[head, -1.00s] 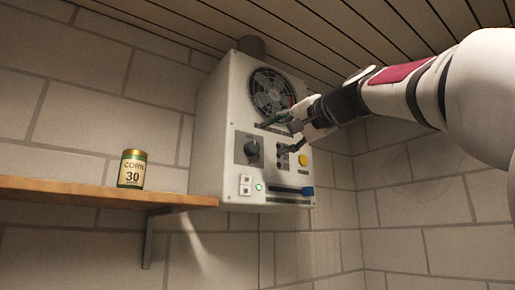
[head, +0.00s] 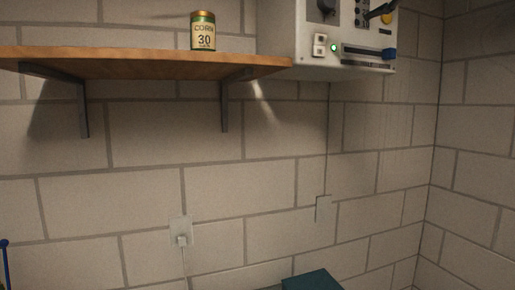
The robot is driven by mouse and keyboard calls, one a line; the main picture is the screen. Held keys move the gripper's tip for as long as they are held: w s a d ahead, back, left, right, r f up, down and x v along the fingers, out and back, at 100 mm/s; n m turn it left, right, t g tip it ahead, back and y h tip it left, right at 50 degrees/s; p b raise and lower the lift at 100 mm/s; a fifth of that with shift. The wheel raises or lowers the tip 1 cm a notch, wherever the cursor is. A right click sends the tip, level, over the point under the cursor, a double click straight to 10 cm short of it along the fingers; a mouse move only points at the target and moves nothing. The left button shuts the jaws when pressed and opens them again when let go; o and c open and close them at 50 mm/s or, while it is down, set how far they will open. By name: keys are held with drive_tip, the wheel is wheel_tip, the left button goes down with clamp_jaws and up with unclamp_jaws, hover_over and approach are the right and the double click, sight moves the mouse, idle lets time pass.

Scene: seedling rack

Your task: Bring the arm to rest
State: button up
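Only a dark tip, which looks like one finger of my gripper (head: 377,10), shows at the top edge of the head view. It is in front of the control box (head: 300,48) on the wall, close to the yellow button (head: 389,18). Whether it touches the box cannot be told. The rest of my gripper and my arm are out of the frame, so its opening is hidden.
A wooden shelf (head: 130,64) on brackets holds a corn can (head: 203,32) left of the control box. Below are a wall socket with a plug (head: 181,233) and a blank plate (head: 323,208). A dark teal object (head: 312,280) shows at the bottom edge.

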drive_tip(key=s+a+f+n+g+h, duration=0.1)
drive_tip(key=s+a+f+n+g, duration=0.3)
drive_tip(key=f, duration=0.9)
drive_tip(key=s+f+m+g+h, duration=0.15)
drive_tip(key=s+f, duration=0.45)
drive_tip(key=f, duration=0.7)
drive_tip(key=s+f+n+g+h, duration=0.1)
drive_tip(key=s+f+n+g, duration=0.1)
drive_tip(key=s+f, duration=0.5)
drive_tip(key=s+d+f+n+g+h, duration=0.1)
drive_tip(key=s+f+n+g, duration=0.2)
drive_tip(key=s+f, duration=0.5)
wheel_tip(320, 180, down, 8)
drive_tip(key=shift+r+h, duration=0.15)
drive_tip(key=shift+h, duration=0.2)
